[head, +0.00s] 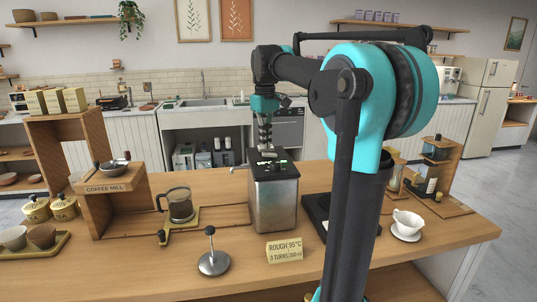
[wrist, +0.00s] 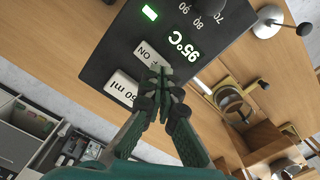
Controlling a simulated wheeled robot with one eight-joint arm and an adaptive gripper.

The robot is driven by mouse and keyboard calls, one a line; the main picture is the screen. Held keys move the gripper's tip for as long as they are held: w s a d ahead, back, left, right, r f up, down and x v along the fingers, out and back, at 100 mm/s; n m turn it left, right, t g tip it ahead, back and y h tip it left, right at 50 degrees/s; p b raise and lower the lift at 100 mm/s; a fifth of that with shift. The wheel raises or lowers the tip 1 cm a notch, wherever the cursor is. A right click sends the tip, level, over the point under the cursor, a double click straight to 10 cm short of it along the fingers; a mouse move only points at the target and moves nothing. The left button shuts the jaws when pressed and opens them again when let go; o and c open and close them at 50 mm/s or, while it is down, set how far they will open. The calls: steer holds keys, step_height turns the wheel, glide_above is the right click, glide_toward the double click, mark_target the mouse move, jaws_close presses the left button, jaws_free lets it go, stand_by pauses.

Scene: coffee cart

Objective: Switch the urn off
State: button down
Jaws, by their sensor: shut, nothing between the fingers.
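The urn (head: 273,203) is a metal box with a dark top panel, standing in the middle of the wooden counter. In the wrist view its panel (wrist: 112,50) shows a lit green 95°C display (wrist: 181,43) and a lit green lamp (wrist: 150,12). The pale switch (wrist: 143,52) reads "ON", with its other end partly covered by my fingertips. My gripper (wrist: 160,72) is shut and empty, pointing down at the switch; I cannot tell whether it touches. In the head view my gripper (head: 266,147) is just above the urn's top.
A pale key marked with "50 ml" (wrist: 122,87) lies close beside my fingers. A glass jug (head: 179,203) stands left of the urn, a tamper-like tool (head: 213,262) and a "ROUGH 95°C" sign (head: 285,249) in front. A white cup (head: 407,222) stands to the right.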

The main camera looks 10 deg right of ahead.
steer(key=shift+f, duration=1.1)
stand_by(1.1)
steer(key=shift+r, duration=3.55)
